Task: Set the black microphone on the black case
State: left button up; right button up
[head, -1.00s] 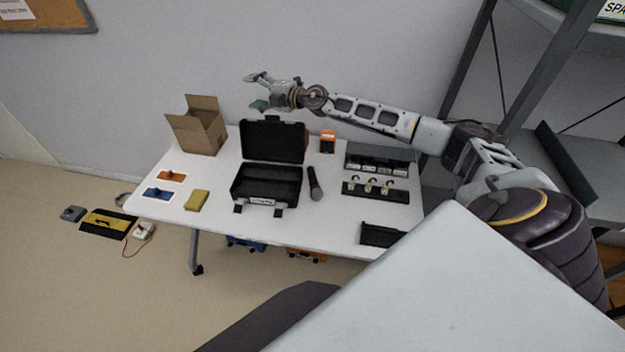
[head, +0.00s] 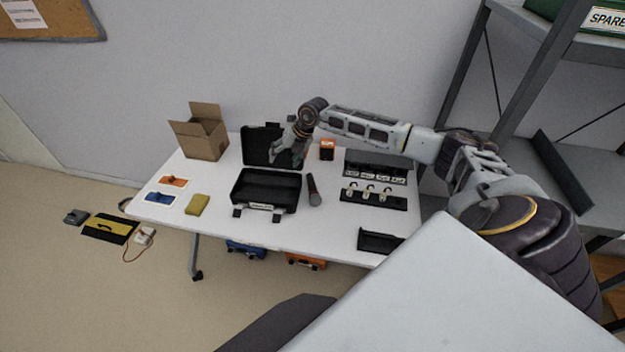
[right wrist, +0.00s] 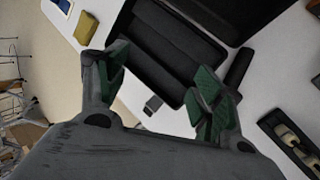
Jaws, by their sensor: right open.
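The black microphone (head: 313,190) lies on the white table just right of the black case (head: 265,190). The case stands open with its lid (head: 258,146) raised at the back, and its inside looks empty. My right gripper (head: 287,157) is open and empty in front of the lid, above the case in the head view. In the right wrist view its two green-padded fingers (right wrist: 160,90) are spread apart, with the case (right wrist: 172,45) beyond them. The microphone (right wrist: 238,68) shows there right of the case, partly hidden by a finger. My left gripper is not in view.
An open cardboard box (head: 204,138) stands at the back left of the white table (head: 225,225). A yellow sponge-like block (head: 197,204) lies left of the case. Right of the microphone are a rack with small items (head: 375,196), a labelled bin row (head: 376,166) and a black tray (head: 380,241).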

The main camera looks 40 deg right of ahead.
jog(key=s+d+f+g+h, duration=0.2)
jog(key=s+d+g+h, duration=0.1)
jog(key=s+d, duration=0.3)
jog(key=s+g, duration=0.1)
jog(key=s, duration=0.1)
jog(key=shift+s+f+g, duration=0.35)
jog(key=shift+s+g, duration=0.05)
jog(key=shift+f, duration=0.1)
